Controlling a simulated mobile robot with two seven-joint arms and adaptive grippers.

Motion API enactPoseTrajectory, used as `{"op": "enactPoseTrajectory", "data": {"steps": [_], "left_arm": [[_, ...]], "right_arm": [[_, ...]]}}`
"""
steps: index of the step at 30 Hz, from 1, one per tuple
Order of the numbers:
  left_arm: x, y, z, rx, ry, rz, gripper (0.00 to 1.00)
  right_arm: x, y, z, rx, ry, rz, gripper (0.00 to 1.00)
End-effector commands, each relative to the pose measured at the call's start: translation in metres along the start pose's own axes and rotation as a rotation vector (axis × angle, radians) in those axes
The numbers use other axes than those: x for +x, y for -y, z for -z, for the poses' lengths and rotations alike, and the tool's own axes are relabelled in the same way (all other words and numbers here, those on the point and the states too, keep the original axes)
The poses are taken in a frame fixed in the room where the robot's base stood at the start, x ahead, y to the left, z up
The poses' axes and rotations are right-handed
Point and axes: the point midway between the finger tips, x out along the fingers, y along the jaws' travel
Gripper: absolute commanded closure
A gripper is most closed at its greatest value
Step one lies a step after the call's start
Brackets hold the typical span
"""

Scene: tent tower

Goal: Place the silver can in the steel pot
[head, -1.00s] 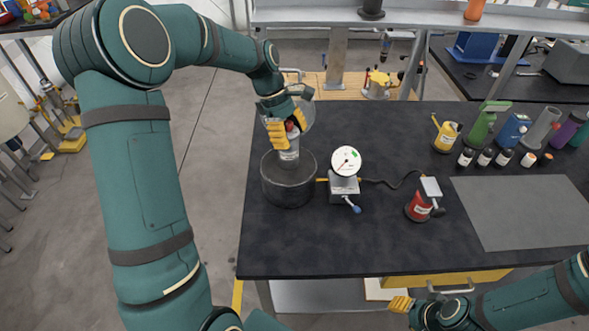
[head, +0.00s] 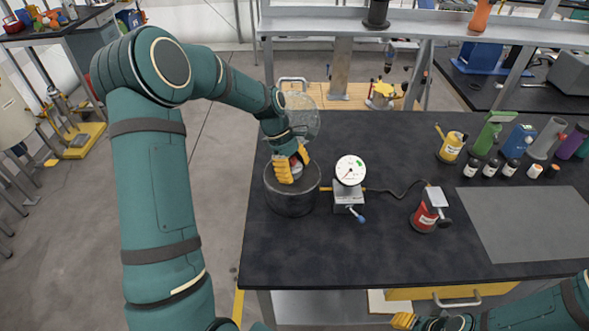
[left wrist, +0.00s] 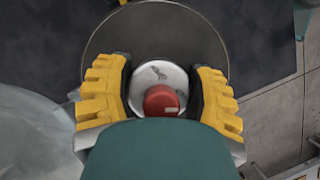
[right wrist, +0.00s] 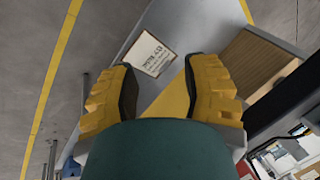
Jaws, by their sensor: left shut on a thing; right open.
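The steel pot (head: 291,204) stands near the left edge of the black table; its rim also shows in the left wrist view (left wrist: 154,25). My left gripper (head: 291,175) reaches down into the pot's mouth from above. It is shut on the silver can (left wrist: 155,78), which has a red cap, with one yellow finger on each side. In the head view the can is mostly hidden by the fingers and the pot wall, and I cannot tell whether it touches the bottom. My right gripper (right wrist: 158,88) is open and empty, low in front of the table's front edge.
A gauge with a white dial (head: 350,170) stands close to the pot's right. A clear round lid (head: 301,118) is behind the pot. The table's front middle is clear.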

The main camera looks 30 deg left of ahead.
Motion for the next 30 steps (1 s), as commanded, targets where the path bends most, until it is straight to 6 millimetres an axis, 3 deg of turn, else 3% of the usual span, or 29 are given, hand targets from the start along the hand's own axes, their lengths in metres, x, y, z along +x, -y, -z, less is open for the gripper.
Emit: {"op": "enactPoseTrajectory", "data": {"steps": [3,4,6,19,30], "left_arm": [[0.002,0.000,0.001,0.001,0.000,-0.001,0.86],[0.002,0.000,0.001,0.000,0.000,0.000,0.29],[0.002,0.000,0.001,0.000,0.000,0.000,0.09],[-0.006,0.000,0.000,0.000,-0.001,-0.002,0.09],[-0.077,-0.001,-0.001,0.001,-0.002,-0.004,0.09]], "right_arm": [[0.001,0.000,0.000,0.000,0.001,0.000,0.53],[0.001,0.000,0.000,0.000,0.001,0.000,0.53],[0.001,0.000,0.000,0.000,0.001,0.000,0.53],[-0.001,0.000,0.000,0.000,-0.001,0.000,0.53],[-0.009,0.004,0.004,0.003,-0.009,-0.001,0.53]]}}
